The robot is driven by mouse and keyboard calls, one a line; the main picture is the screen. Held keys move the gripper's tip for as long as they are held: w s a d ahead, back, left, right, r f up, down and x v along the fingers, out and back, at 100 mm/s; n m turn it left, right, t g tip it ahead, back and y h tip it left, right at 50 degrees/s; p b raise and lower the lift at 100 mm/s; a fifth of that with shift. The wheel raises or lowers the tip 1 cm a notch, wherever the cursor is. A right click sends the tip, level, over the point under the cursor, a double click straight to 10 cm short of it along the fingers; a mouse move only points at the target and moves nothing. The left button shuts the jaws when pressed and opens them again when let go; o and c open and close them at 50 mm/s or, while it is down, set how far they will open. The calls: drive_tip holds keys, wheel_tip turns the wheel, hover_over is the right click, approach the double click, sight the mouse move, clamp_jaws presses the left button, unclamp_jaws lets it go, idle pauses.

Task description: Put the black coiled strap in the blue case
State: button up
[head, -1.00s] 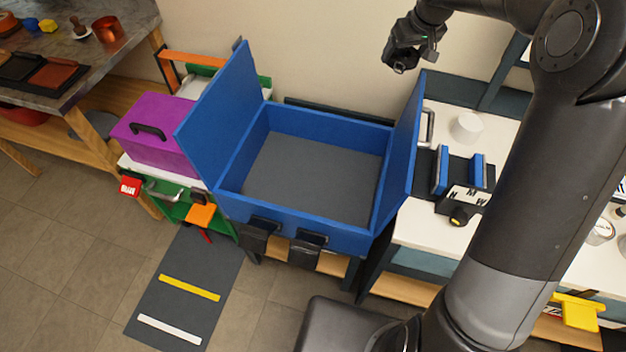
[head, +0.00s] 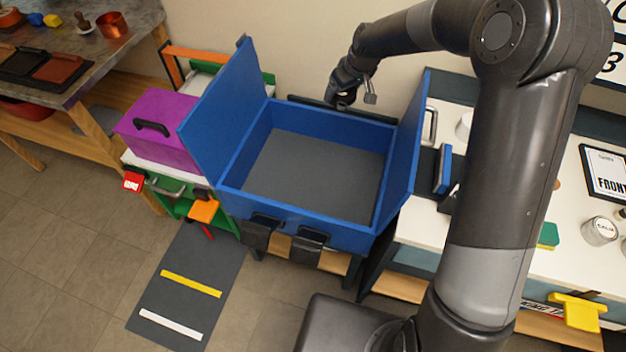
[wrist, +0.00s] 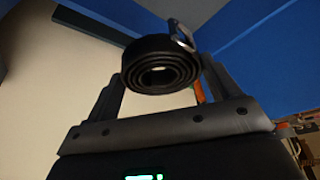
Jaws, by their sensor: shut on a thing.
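The black coiled strap (wrist: 160,68) shows in the wrist view, held between the two fingers of my gripper (wrist: 160,85). It is a rolled black band with a metal buckle at its upper right. In the head view my gripper (head: 343,98) hangs over the back edge of the blue case, and the strap is hard to tell apart from the dark fingers there. The blue case (head: 300,228) stands open with its two blue flaps raised at left and right. Its grey floor (head: 312,170) is bare.
A purple box (head: 160,140) with a black handle stands left of the case. A white worktop (head: 430,232) lies to the right, partly behind my arm. The raised left flap (head: 222,115) and right flap (head: 408,150) stand tall beside the opening.

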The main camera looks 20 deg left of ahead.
sight(334, 165)
wheel_tip(334, 165, down, 34)
drive_tip(key=shift+r, duration=0.2)
drive_tip(key=shift+f, duration=0.1)
drive_tip(key=o, duration=1.1)
drive_tip(key=shift+c, duration=0.2)
drive_tip(key=v, duration=1.2)
